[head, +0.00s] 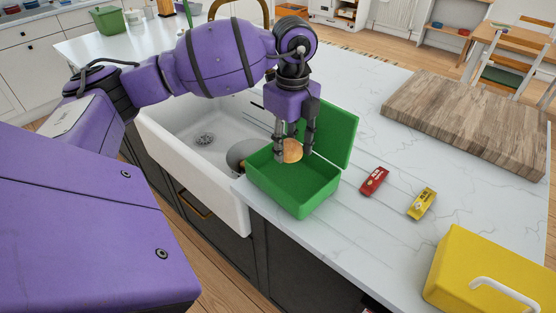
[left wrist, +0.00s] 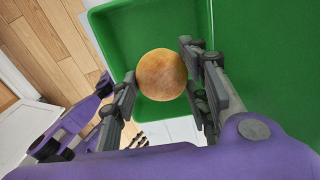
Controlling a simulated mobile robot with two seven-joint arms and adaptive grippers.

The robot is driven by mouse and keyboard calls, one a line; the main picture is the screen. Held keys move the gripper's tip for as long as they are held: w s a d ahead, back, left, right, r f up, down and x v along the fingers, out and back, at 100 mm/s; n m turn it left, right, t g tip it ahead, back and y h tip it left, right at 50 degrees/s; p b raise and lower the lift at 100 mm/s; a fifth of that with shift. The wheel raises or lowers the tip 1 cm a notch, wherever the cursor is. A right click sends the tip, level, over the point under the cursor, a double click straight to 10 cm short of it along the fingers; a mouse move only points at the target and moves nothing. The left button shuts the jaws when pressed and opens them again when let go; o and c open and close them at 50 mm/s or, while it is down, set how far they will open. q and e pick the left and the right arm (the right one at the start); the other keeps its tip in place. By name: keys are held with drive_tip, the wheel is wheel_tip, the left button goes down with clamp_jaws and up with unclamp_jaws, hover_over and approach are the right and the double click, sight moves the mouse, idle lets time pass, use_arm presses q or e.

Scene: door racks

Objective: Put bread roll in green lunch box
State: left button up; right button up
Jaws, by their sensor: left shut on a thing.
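The bread roll (head: 292,151) is round and golden brown. My left gripper (head: 293,150) is shut on it and points down over the green lunch box (head: 302,197). The roll also shows between the fingers in the left wrist view (left wrist: 161,75). The lunch box stands on the counter beside the sink with its lid (head: 336,131) open at the back. The roll is above or within the box opening; whether it touches the floor of the box cannot be told. My right gripper is not in view.
A white sink (head: 195,135) lies to the left of the box. A yellow lunch box (head: 480,275) is at the front right, and a wooden board (head: 465,118) is behind.

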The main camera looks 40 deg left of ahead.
use_arm(q)
hover_over(278, 171)
drive_tip(key=f, duration=0.4)
drive_tip(key=shift+d+f, duration=0.15)
drive_tip(key=shift+d, duration=0.05)
drive_tip(key=shift+a+f, duration=0.2)
drive_tip(key=shift+f, duration=1.55)
drive_tip(key=shift+f, duration=0.1)
drive_tip(key=o, duration=0.8)
drive_tip(key=shift+f, duration=0.1)
drive_tip(key=shift+o, duration=0.2)
wheel_tip(278, 171, up, 12)
drive_tip(key=shift+r, duration=0.2)
